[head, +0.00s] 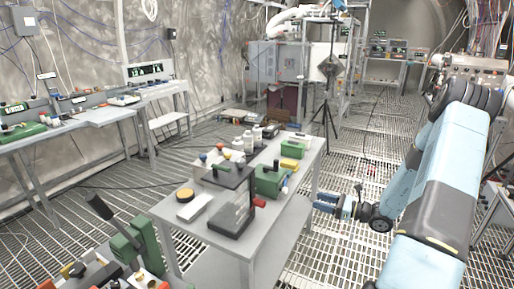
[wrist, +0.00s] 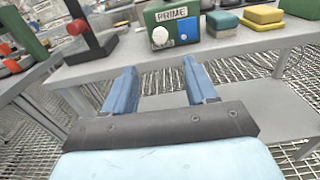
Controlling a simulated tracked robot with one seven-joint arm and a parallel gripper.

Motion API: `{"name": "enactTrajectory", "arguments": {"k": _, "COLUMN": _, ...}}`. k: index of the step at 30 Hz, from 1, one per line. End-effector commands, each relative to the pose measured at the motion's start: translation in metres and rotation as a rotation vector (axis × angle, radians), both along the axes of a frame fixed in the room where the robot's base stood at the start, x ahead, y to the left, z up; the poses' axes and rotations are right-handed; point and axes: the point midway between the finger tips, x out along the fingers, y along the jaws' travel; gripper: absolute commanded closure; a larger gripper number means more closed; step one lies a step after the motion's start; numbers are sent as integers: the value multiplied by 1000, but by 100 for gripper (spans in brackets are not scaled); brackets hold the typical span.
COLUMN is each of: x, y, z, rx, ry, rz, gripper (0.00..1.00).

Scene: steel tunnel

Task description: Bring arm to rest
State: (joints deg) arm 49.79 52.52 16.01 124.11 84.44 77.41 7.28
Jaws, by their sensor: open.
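My arm (head: 433,175) is light blue and comes in from the right side of the head view, bent downward. My gripper (head: 322,206) hangs beside the right edge of the grey table, pointing left toward it. In the wrist view my gripper (wrist: 160,88) shows two blue fingers spread apart with nothing between them. The fingers point at the front edge of the table and appear apart from it.
The grey table (head: 170,232) carries a green box (head: 270,182), labelled PRIME in the wrist view (wrist: 172,24), a dark stand (head: 232,220), bottles and yellow blocks (head: 289,164). A tripod (head: 329,110) stands behind. Side benches (head: 110,115) line the left wall. Grated floor (head: 350,255) lies open around my gripper.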

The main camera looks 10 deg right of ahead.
Motion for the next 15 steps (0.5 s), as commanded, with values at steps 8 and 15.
{"name": "enactTrajectory", "arguments": {"k": 8, "x": -13, "y": 36, "z": 45, "rx": -175, "ry": -66, "rz": 186, "gripper": 43}}
{"name": "enactTrajectory", "arguments": {"k": 15, "x": -37, "y": 72, "z": 89, "rx": -378, "ry": -146, "rz": 390, "gripper": 43}}
